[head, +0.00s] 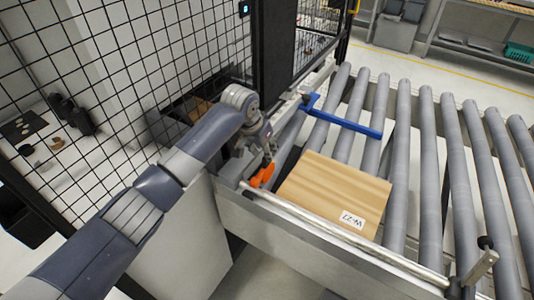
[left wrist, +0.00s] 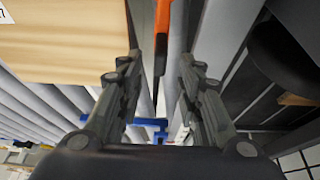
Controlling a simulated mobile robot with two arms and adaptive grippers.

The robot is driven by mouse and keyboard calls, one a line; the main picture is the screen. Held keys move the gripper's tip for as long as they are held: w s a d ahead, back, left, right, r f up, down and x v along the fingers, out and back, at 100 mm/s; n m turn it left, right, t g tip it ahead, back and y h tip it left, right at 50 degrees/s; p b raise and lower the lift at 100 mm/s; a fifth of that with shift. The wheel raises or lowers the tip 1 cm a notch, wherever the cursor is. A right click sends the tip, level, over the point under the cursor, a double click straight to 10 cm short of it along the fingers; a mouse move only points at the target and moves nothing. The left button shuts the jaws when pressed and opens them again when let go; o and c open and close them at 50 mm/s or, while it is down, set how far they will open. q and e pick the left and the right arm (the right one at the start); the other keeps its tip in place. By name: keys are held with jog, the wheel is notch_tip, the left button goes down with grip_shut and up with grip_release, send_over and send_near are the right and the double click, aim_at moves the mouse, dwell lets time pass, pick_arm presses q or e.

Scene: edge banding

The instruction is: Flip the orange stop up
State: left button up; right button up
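The orange stop (head: 262,175) is at the left end of the roller conveyor, beside the left edge of a wooden panel (head: 335,190). It looks tilted low rather than upright; its base is partly hidden by my gripper. My left gripper (head: 268,147) is right above and behind the stop, pointing down at it. In the left wrist view the fingers (left wrist: 155,62) are spread apart, with the thin orange stop (left wrist: 162,40) edge-on between them. Gaps show on both sides, so they do not grip it. My right gripper is in neither view.
The panel, labelled W-27, lies flat on the grey rollers (head: 432,150). A blue bar (head: 345,122) crosses the rollers behind it. A metal rail (head: 340,238) runs along the front. A black mesh fence (head: 130,70) stands at the left. The rollers to the right are clear.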

aim_at(263, 173)
pick_arm(q)
jog(key=shift+x, duration=2.65)
grip_shut()
